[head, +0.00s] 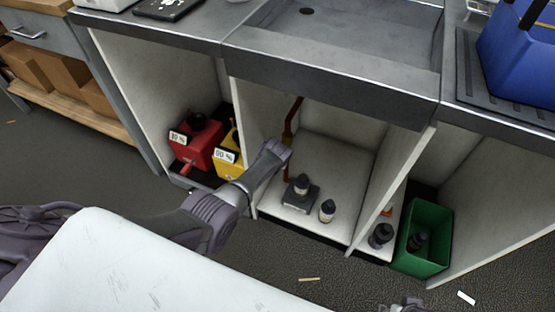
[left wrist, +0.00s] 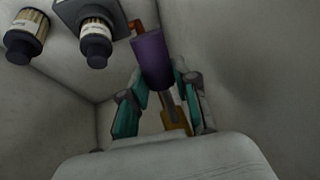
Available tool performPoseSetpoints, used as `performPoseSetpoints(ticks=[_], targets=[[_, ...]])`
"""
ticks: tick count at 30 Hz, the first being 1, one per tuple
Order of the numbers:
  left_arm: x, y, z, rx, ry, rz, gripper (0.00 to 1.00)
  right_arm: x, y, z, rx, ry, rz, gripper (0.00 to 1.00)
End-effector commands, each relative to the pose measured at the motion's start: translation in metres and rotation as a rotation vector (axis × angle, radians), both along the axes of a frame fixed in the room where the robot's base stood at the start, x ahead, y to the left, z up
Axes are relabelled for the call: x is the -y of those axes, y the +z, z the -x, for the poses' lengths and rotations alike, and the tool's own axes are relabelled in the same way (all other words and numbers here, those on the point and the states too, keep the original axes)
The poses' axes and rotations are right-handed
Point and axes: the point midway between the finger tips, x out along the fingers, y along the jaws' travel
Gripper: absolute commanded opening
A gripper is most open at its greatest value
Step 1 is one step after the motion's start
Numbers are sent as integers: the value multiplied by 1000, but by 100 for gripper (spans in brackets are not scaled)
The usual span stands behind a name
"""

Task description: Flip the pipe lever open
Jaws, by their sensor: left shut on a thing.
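The orange-brown pipe (head: 290,122) stands in the open middle cabinet under the sink. A small part of the pipe (left wrist: 136,27) shows in the left wrist view. The pipe lever has a purple cylindrical grip (left wrist: 152,60), a grey rod and a yellow base (left wrist: 176,122). My left gripper (left wrist: 160,100) has its two teal-padded fingers on either side of the lever and is shut on it.
Two dark-capped bottles (head: 302,185) (head: 327,210) stand on the cabinet floor, one on a grey block. Red (head: 197,150) and yellow (head: 228,155) canisters stand left of the partition. A green bin (head: 424,240) stands right. Cabinet walls closely surround my left gripper.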

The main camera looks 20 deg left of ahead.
Motion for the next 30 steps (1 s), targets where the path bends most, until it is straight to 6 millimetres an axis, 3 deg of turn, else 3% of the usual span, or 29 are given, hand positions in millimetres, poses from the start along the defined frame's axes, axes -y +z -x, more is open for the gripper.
performPoseSetpoints(ticks=[9,26,27,30], targets=[[0,10,0,-112,1,-3,0,-1,-25,0,-14,2,0,40],[0,12,0,-144,-1,-5,0,-1,-31,1,-16,3,1,40],[0,12,0,-144,-1,-5,31,-1,-31,1,-16,3,1,40],[0,12,0,-144,-1,-5,48,-1,-31,1,-17,3,1,40]])
